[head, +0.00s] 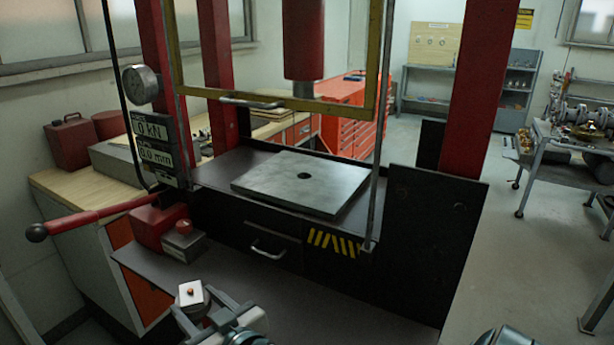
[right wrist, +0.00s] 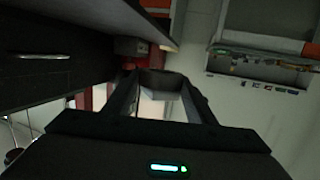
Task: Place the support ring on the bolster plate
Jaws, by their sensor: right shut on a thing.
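My right gripper (head: 200,306) comes in from the bottom of the head view, low in front of the press. It is shut on a grey rounded piece, which I take for the support ring; this shows between the fingers in the right wrist view (right wrist: 160,76). In the head view a white square with a small orange knob (head: 190,293) covers part of that piece. The bolster plate (head: 300,180) is a flat grey square with a dark centre hole, lying bare on the press bed, farther back and right of the gripper. My left gripper is not in view.
A red ram (head: 303,40) hangs above the plate. A yellow guard frame (head: 275,102) crosses in front of it. A red-handled lever (head: 90,218) and a red pump block (head: 160,225) stand at the left. A dark shelf (head: 300,295) runs in front of the press.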

